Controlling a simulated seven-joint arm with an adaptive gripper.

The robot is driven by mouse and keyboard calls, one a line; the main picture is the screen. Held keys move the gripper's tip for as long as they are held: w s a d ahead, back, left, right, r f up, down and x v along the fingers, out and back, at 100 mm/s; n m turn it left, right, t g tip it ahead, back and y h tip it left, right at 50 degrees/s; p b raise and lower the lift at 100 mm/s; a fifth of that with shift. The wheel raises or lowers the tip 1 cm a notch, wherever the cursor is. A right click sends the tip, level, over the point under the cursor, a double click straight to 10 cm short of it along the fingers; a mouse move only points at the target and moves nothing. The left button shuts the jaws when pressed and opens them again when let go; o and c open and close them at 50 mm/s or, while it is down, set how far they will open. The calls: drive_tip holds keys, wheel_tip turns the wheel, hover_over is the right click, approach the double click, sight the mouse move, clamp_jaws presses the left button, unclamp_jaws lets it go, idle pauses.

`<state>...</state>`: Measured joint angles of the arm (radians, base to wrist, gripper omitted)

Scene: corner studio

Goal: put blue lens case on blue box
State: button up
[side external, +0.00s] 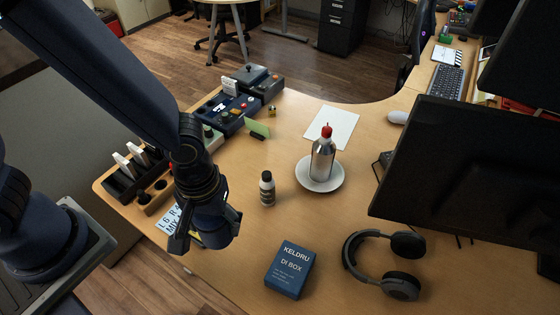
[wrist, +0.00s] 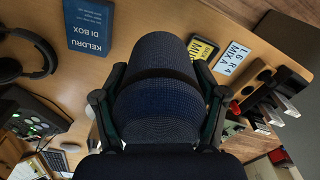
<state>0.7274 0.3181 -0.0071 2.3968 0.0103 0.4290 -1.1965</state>
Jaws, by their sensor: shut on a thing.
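The blue lens case (wrist: 155,90) is dark blue with a woven-looking surface and fills the middle of the wrist view. My gripper (wrist: 157,75) is shut on it, with one finger on each side. In the side view, my gripper (side external: 203,238) is over the table's near left edge, and the case (side external: 216,228) is partly hidden by the gripper. The blue box (side external: 290,270), marked "KELDRU DI BOX", lies flat on the table to the right of my gripper. It also shows at the upper left of the wrist view (wrist: 95,28). Its top is bare.
A small dark bottle (side external: 267,189) stands behind the box. Headphones (side external: 385,265) lie to its right. A silver bottle (side external: 322,158) stands on a white saucer (side external: 338,184). Label cards (wrist: 238,58) and a dark rack (side external: 130,177) are near the left edge. A monitor (side external: 470,165) overhangs the right.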

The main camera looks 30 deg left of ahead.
drive_tip(key=s+d, duration=0.1)
drive_tip(key=s+d+m, duration=0.1)
drive_tip(key=d, duration=0.1)
drive_tip(key=s+d+m, duration=0.1)
drive_tip(key=shift+s+d+r, duration=0.25)
drive_tip(key=shift+s+d, duration=0.05)
drive_tip(key=shift+d, duration=0.05)
hover_over(291, 266)
drive_tip(key=shift+m, duration=0.3)
wheel_tip(291, 266, down, 9)
drive_tip(key=shift+s+a+f, duration=0.1)
drive_tip(key=shift+f, duration=1.75)
drive_tip(key=o, duration=1.5)
drive_tip(key=shift+c, duration=0.2)
